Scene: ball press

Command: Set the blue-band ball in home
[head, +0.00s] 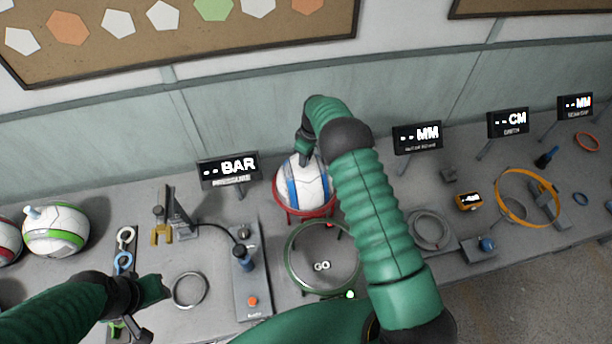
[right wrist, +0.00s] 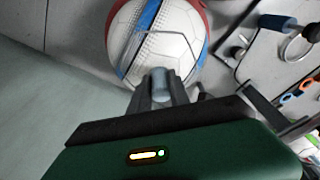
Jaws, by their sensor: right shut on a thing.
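The blue-band ball (head: 301,186), white with blue bands, sits in a red ring stand (head: 322,211) at the back of the bench. My right gripper (head: 306,155) reaches down to the top of the ball, and its arm hides part of the right side. In the right wrist view the ball (right wrist: 157,40) lies just past the fingers (right wrist: 161,88), which are shut on a small grey-blue piece at the ball's edge. My left gripper (head: 150,290) is at the lower left over the bench, away from the ball; its fingertips are hard to make out.
A green ring marked GO (head: 318,262) stands in front of the ball. A green-banded ball (head: 56,230) sits at far left. A large orange ring (head: 528,197) and small tools lie on the right.

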